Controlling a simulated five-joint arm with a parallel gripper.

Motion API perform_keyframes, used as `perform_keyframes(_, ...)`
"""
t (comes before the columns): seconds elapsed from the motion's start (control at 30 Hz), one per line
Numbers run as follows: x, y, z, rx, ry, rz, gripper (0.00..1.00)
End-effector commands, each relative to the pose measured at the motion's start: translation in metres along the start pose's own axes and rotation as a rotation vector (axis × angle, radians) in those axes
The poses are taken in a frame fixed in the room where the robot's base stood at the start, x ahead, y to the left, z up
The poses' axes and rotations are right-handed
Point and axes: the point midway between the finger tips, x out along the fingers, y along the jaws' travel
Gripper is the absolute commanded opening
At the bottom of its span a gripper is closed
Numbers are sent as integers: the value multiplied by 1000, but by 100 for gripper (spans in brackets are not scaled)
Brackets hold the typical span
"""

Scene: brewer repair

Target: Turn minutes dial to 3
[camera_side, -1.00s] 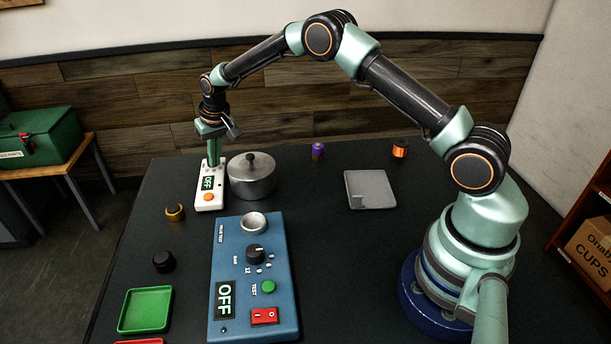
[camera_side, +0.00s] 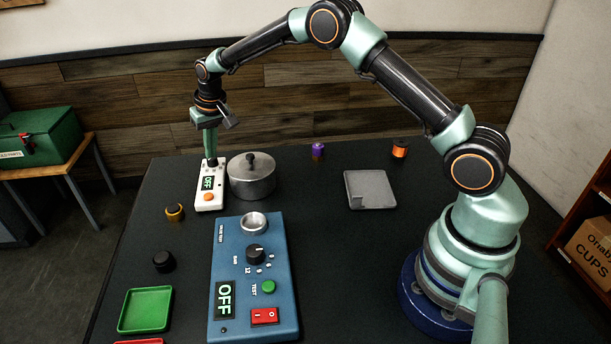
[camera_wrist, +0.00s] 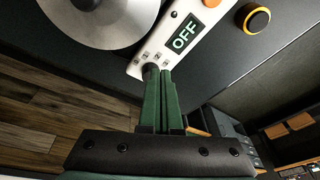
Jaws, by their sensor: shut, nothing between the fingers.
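A white timer (camera_side: 208,190) lies on the dark table, with a lit display reading OFF and an orange button. Its small dark dial (camera_side: 211,163) is at the far end, and also shows in the wrist view (camera_wrist: 150,71). My gripper (camera_side: 211,155) points down over the dial. In the wrist view its green fingers (camera_wrist: 163,76) are together, with their tips beside or over the dial and nothing between them. The fingers partly hide the dial and its marks. I cannot tell whether they touch it, nor which number it points to.
A lidded metal pot (camera_side: 252,178) stands close to the right of the timer. A blue test box (camera_side: 228,262) is in front. An orange-and-black ring part (camera_side: 175,212) and a black cap (camera_side: 164,261) lie to the left. A grey plate (camera_side: 370,190) lies to the right.

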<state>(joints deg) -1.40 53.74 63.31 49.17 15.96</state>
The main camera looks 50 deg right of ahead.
Motion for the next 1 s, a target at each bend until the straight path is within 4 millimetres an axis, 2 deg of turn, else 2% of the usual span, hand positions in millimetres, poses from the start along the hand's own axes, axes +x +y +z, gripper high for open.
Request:
perform_keyframes(0.23,-24,-2,-6,0,2,-1,0)
perform_keyframes(0.67,-31,-2,-6,-2,3,-1,0)
perform_keyframes(0.77,-48,-1,-5,-10,14,-4,0)
perform_keyframes(1.0,-123,8,18,-54,59,-13,0)
